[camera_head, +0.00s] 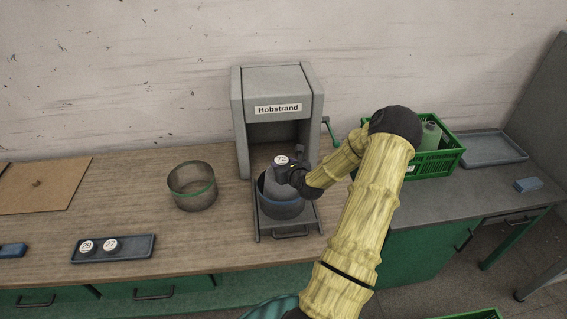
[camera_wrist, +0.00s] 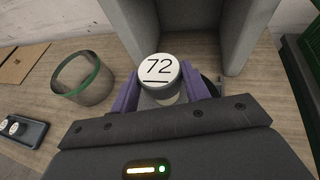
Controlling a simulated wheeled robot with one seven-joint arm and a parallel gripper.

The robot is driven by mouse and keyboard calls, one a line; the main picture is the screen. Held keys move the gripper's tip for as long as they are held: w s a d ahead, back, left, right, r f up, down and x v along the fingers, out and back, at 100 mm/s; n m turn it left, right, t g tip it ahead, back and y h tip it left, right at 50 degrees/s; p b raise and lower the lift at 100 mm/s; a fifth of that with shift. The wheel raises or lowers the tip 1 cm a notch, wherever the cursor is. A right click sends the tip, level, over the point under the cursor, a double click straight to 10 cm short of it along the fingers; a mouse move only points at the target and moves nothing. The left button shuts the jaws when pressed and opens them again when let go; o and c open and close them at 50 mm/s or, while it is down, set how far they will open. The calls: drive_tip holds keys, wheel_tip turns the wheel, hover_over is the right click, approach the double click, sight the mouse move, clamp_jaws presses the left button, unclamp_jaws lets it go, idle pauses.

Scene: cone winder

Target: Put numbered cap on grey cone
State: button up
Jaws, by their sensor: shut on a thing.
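The numbered cap, white-topped and marked 72 (camera_head: 281,160), is at the top of the grey cone (camera_head: 284,190); I cannot tell whether it is seated or just above. The cone stands upright in a round blue-grey pot (camera_head: 281,210) on the pull-out tray of the grey Hobstrand machine (camera_head: 277,78). My gripper (camera_head: 291,172) reaches in from the right and is shut on the cap. In the wrist view the cap (camera_wrist: 159,68) sits between the purple fingers, and hides most of what is below it.
A glass-like bowl with a green band (camera_head: 192,187) stands left of the machine. A blue tray (camera_head: 113,249) holds caps 29 (camera_head: 87,246) and 27 (camera_head: 110,244). A green crate (camera_head: 433,164) with a green cone is at right. The machine's side walls flank the space behind the pot.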

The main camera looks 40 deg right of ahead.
drive_tip(key=shift+f, duration=0.15)
drive_tip(key=o, duration=0.9)
drive_tip(key=shift+o, duration=0.2)
drive_tip(key=shift+r, duration=0.2)
drive_tip(key=shift+s+a+r+b, duration=0.15)
drive_tip(key=shift+s+b, duration=0.15)
drive_tip(key=shift+s, duration=0.3)
drive_tip(key=b+v, duration=0.2)
drive_tip(key=v, duration=0.9)
